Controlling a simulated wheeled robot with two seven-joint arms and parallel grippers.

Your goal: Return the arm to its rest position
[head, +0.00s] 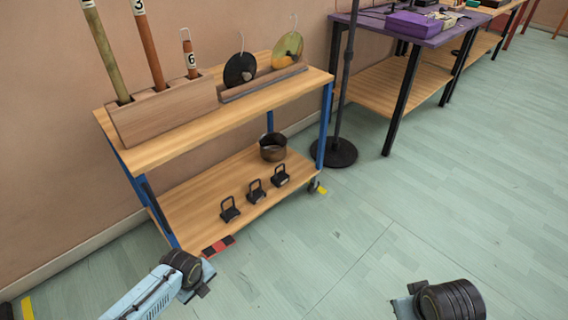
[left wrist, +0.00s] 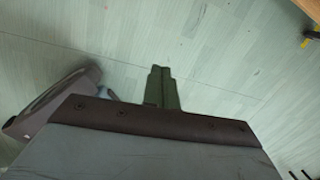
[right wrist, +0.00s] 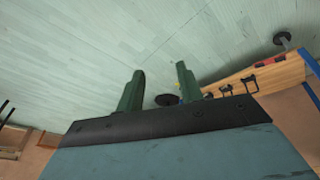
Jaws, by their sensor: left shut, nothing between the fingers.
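My left gripper (left wrist: 160,70) is shut and empty, its two fingers pressed together over bare floor in the left wrist view. In the head view my left arm (head: 160,292) comes in at the bottom left, in front of the wooden trolley. My right gripper (right wrist: 160,72) is open in the right wrist view, its two fingers apart with nothing between them. In the head view my right arm (head: 450,300) shows at the bottom right above bare floor. Both grippers' fingertips are hard to make out in the head view.
The trolley (head: 160,146) holds numbered tubes (head: 147,45) in a wooden block and two discs (head: 240,69) on top. Its lower shelf holds a pot (head: 272,148) and several black handled blocks (head: 256,191). A stand base (head: 334,153) and purple table (head: 430,40) stand beyond. Floor at right is clear.

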